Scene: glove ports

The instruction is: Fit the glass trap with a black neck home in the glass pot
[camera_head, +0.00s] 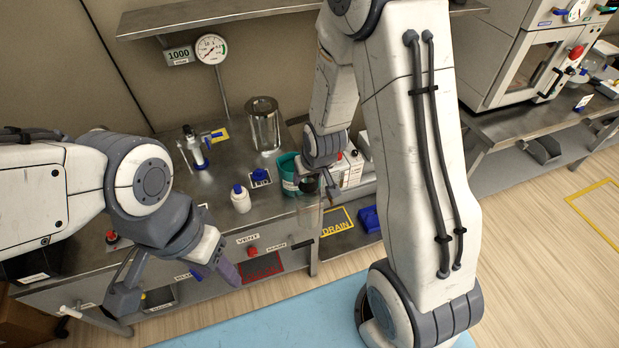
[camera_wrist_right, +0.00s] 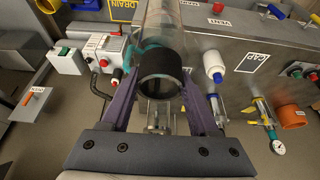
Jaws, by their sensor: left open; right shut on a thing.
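The glass trap shows its black neck (camera_head: 308,184) in the head view, with its clear glass body hanging below, hard to make out. My right gripper (camera_wrist_right: 160,100) is shut on the trap at the black neck (camera_wrist_right: 161,74); in the right wrist view the glass reaches away to the top edge. A clear glass pot (camera_head: 263,128) with a dark rim stands upright at the back of the steel bench. The trap is apart from it, nearer the bench's front edge. My left gripper (camera_head: 176,281) is open and empty in front of the bench.
A teal tub (camera_head: 288,176) stands close by the trap. A white bottle with a blue cap (camera_head: 241,202) and a clamp-like stand (camera_head: 195,148) are on the bench. A dial gauge (camera_head: 211,48) rises behind, below a shelf (camera_head: 215,17).

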